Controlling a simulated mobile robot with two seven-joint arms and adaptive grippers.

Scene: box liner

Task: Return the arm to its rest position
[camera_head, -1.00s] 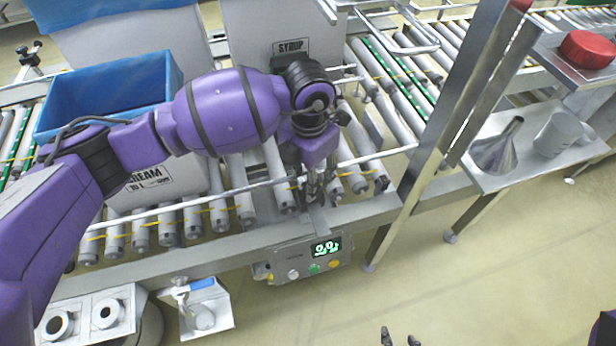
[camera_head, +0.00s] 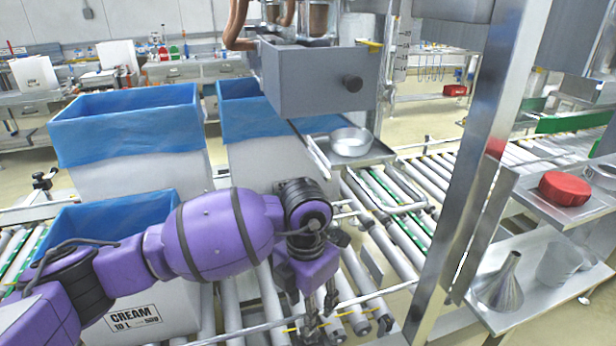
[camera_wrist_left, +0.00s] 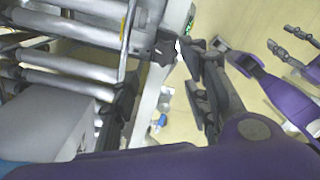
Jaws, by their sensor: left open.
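My left arm (camera_head: 215,235) is purple and reaches in from the lower left over the roller conveyor. My left gripper (camera_head: 318,322) points down above the rollers near the conveyor's front rail. It is open and I see nothing held in it. The left wrist view shows its dark fingers (camera_wrist_left: 203,85) beside the conveyor edge, with the floor behind. My right gripper (camera_wrist_left: 290,45) shows in the left wrist view at the upper right, with its two fingers apart and empty. It is outside the head view.
Boxes with blue liners (camera_head: 130,125) stand at the left, one of them marked CREAM (camera_head: 135,318) close beside my arm. A grey dispenser (camera_head: 320,80) hangs over the conveyor.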

